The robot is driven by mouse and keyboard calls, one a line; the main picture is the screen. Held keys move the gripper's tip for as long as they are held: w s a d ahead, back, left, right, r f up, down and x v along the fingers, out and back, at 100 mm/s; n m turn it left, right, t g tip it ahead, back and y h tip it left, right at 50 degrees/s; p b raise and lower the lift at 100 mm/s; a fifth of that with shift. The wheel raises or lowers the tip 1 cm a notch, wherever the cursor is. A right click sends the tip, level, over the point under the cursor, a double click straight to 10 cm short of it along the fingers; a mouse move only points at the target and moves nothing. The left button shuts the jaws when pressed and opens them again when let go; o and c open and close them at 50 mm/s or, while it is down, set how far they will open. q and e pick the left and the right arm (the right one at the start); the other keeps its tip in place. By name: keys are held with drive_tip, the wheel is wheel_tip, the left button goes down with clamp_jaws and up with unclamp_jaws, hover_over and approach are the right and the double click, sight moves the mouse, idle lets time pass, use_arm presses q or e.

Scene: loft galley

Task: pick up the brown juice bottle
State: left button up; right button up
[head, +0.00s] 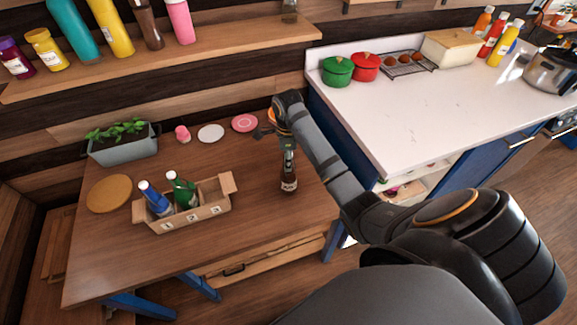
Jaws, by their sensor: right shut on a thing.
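The brown juice bottle (289,181) is upright at the right part of the wooden table, with a pale label on its lower body. My right gripper (288,149) comes down over it from above and is shut on its neck. The fingers and the wrist partly hide the top of the bottle. I cannot tell whether its base touches the table or is slightly above it. My left gripper is not in view.
A cardboard carrier (190,222) with a blue bottle (155,200) and a green bottle (184,192) stands left on the table (240,240). A planter (124,148), round board (109,193), white plate (211,133) and pink plate (245,123) lie behind. A white counter (420,115) is right.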

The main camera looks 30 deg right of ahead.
clamp_jaws()
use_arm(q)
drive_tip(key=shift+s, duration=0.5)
